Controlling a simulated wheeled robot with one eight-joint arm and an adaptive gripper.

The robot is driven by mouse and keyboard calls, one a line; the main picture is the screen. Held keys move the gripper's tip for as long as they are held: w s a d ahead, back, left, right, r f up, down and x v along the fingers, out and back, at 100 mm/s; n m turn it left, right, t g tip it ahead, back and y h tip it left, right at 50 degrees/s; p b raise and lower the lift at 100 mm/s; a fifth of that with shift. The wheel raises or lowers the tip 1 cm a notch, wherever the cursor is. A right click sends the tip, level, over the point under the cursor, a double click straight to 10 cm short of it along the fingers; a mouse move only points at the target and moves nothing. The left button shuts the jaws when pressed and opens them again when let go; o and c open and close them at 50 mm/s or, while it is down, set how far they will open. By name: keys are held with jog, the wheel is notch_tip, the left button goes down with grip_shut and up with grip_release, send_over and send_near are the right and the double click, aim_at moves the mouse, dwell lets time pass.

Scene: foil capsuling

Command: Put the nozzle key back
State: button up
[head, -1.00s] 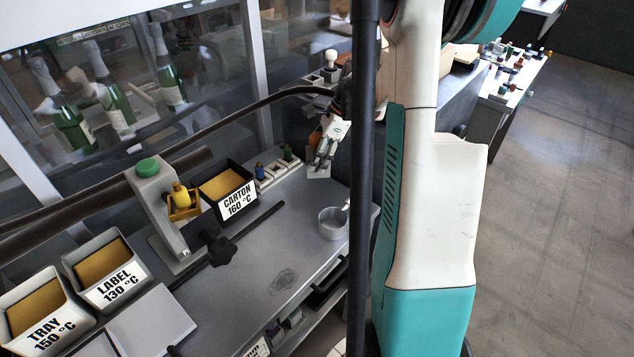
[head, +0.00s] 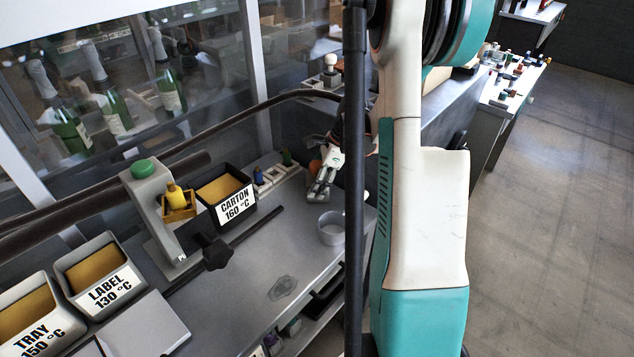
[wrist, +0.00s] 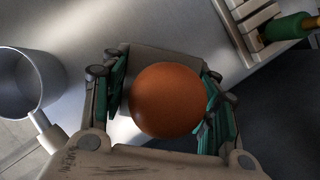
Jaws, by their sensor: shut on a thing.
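My gripper (wrist: 162,105) is shut on an orange-brown ball-shaped handle (wrist: 166,100), which I take to be the nozzle key's. The fingers sit on either side of the ball. Whatever lies below the ball is hidden. In the head view my gripper (head: 322,185) is over the far end of the bench, right of a pale slotted rack (head: 268,183). The rack holds a blue-handled piece (head: 258,175) and a green-handled piece (head: 287,158). In the wrist view the rack (wrist: 245,22) is at the upper right, apart from the gripper, with the green handle (wrist: 290,27) in it.
A grey cup (head: 331,230) stands close in front of my gripper and shows at left in the wrist view (wrist: 28,85). The CARTON bin (head: 236,207) and a grey stand with a green knob (head: 142,168) are further left.

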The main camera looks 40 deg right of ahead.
jog(key=o, duration=1.2)
jog(key=shift+f, duration=0.1)
jog(key=shift+o, duration=0.2)
jog(key=p+v, duration=0.3)
jog(key=v, duration=0.9)
jog(key=shift+p, duration=0.4)
jog(key=shift+a, duration=0.1)
